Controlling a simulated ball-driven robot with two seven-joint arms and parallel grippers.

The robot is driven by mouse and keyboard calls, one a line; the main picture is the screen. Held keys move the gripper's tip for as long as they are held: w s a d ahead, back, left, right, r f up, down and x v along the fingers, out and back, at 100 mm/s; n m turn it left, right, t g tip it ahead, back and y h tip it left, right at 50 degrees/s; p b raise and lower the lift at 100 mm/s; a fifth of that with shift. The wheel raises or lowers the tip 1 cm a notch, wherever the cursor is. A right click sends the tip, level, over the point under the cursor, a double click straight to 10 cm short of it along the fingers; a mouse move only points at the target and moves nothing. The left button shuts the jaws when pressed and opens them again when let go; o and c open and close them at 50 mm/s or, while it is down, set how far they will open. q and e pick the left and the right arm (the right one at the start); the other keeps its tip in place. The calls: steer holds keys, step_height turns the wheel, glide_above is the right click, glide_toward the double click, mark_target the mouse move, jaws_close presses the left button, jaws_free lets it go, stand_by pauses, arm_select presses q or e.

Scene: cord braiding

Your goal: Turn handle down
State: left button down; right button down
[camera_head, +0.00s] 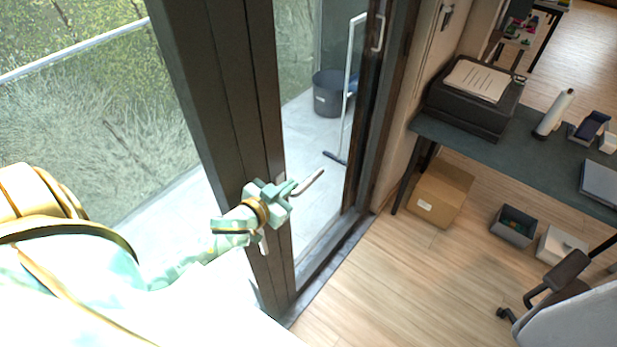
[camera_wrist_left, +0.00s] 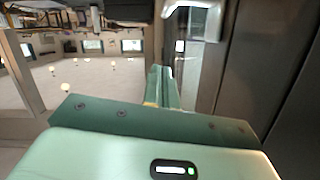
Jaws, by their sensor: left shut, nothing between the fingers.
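The door handle (camera_head: 310,181) is a pale metal lever on the dark frame of the glass door (camera_head: 225,110). In the head view it sticks out to the right and slightly up, just past my left gripper (camera_head: 280,194). In the left wrist view the handle (camera_wrist_left: 197,20) is at the top, beyond the fingers. My left gripper (camera_wrist_left: 163,92) is shut and empty, close to the handle; I cannot tell whether it touches it. The handle's base is partly hidden by the gripper in the head view. My right gripper is not in view.
The doorway opens on a balcony with a dark bucket (camera_head: 330,92) and a long-handled squeegee (camera_head: 347,100). To the right stands a desk (camera_head: 470,143) with a printer (camera_head: 474,100). A cardboard box (camera_head: 440,192) and grey bins sit below. Wooden floor in front of the box is clear.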

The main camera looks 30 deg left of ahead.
mark_target(309, 184)
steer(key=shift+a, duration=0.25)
